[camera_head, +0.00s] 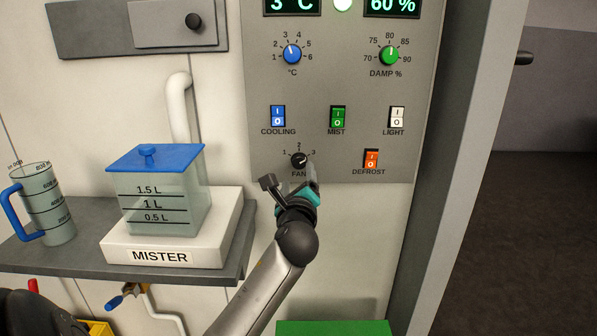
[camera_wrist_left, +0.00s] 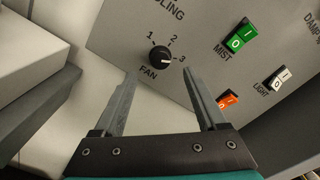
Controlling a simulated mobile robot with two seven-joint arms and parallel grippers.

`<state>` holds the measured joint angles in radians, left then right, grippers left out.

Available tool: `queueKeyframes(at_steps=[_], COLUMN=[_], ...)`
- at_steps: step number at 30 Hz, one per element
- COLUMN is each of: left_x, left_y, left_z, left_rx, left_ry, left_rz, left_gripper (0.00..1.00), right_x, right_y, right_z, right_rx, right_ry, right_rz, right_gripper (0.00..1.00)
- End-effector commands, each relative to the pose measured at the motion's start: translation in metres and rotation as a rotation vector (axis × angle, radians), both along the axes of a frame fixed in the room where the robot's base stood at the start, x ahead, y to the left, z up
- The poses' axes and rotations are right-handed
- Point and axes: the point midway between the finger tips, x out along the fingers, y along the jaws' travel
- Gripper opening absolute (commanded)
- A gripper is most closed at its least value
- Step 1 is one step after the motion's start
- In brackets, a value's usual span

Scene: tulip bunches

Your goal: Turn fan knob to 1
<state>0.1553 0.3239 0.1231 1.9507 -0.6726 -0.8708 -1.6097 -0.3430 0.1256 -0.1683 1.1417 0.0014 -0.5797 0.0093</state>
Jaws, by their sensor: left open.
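The fan knob (camera_head: 299,159) is a small round black knob low on the grey control panel (camera_head: 345,90), with marks 1, 2 and 3 around it. In the left wrist view the fan knob (camera_wrist_left: 160,57) has its white pointer line toward 3. My left gripper (camera_head: 290,178) is just below and in front of the knob. In the left wrist view its two fingers (camera_wrist_left: 161,76) are open and empty, spread to either side below the knob, with no visible contact. My right gripper is not in view.
The orange defrost switch (camera_head: 371,159) is right of the knob. The cooling (camera_head: 278,116), mist (camera_head: 338,117) and light (camera_head: 397,117) switches sit above. A mister tank with blue lid (camera_head: 155,158) and a jug (camera_head: 45,205) stand on the left shelf (camera_head: 240,255).

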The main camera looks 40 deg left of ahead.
Motion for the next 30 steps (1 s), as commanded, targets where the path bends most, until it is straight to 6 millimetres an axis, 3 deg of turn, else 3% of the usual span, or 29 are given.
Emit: queueKeyframes(at_steps=[15, 29, 30], left_x=[0.045, 0.050, 0.050], left_y=[0.038, 0.042, 0.042], left_z=[-0.001, 0.000, 0.000], left_rx=[-0.001, -0.001, -0.001], left_ry=[-0.001, 0.000, 0.000], left_rz=[0.000, -0.001, -0.001], left_gripper=[0.74, 0.74, 0.71], right_x=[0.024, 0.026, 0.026], right_y=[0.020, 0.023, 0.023], right_z=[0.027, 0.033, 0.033], right_rx=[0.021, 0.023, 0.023], right_ry=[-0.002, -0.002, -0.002], right_rz=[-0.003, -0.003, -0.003], right_gripper=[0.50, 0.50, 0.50])
